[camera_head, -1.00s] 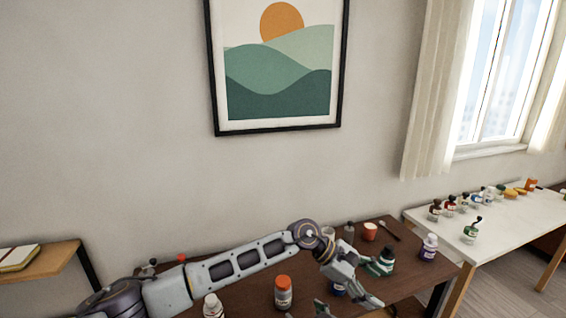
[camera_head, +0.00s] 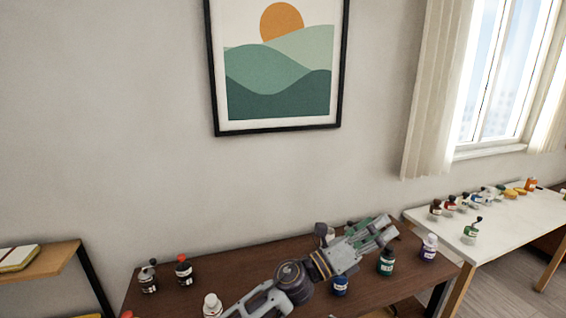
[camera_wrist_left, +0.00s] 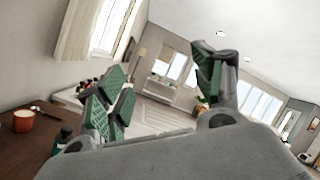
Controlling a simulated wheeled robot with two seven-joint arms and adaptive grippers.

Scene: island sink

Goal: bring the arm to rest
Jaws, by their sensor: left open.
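My left gripper (camera_head: 378,235) is above the back right part of the brown table (camera_head: 225,270) in the head view, pointing up and to the right. Its green-padded fingers are spread apart in the left wrist view (camera_wrist_left: 160,92), with nothing between them. The left arm comes up from the bottom of the head view and covers part of the table. My right gripper is not in view.
An orange cup (camera_wrist_left: 23,121) shows in the wrist view. A white table (camera_head: 510,218) holds several bottles.

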